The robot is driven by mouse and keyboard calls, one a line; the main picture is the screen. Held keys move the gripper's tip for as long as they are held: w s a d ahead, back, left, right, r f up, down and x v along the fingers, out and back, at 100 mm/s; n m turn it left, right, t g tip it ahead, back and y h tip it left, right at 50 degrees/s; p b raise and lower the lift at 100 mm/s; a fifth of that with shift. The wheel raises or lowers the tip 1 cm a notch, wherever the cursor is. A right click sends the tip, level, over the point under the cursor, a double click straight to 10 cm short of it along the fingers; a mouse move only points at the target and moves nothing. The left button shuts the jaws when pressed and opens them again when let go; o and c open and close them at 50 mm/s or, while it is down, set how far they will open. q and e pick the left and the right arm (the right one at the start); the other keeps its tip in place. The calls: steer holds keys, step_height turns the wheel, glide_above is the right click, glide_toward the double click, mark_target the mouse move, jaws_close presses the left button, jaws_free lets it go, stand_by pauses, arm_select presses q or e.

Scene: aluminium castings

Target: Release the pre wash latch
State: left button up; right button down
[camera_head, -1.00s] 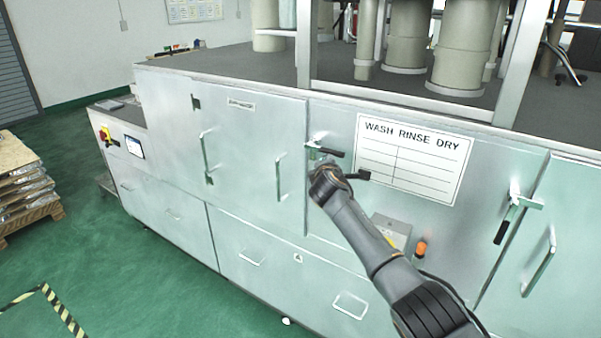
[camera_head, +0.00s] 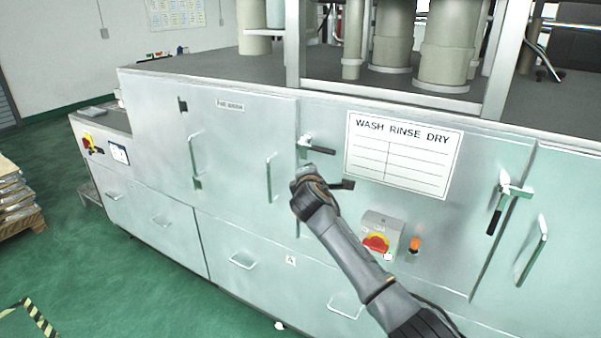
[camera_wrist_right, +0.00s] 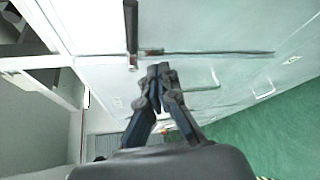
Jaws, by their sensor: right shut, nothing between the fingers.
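The latch (camera_head: 317,147) sits at the top of the seam beside the door with a small label plate (camera_head: 230,105), whose lettering is too blurred to read surely. Its black handle points right, roughly level. In the right wrist view the black latch handle (camera_wrist_right: 131,30) stands up and left of the fingertips, apart from them. My right gripper (camera_head: 301,174) is just below the latch in the head view; its fingers are partly hidden there. In the wrist view the right gripper (camera_wrist_right: 158,71) is shut and empty. My left gripper is not in view.
A second latch (camera_head: 503,203) with its handle hanging down is at the right. Vertical door handles (camera_head: 269,177) stand out from the panels. Green floor is free at lower left.

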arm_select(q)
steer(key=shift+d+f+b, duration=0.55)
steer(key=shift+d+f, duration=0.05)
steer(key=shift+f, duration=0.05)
arm_select(e)
steer(key=s+a+r, duration=0.2)
steer(key=s, duration=0.1)
steer(key=shift+s+a+r, duration=0.1)
steer(key=shift+s+r, duration=0.05)
steer(key=shift+s, duration=0.1)
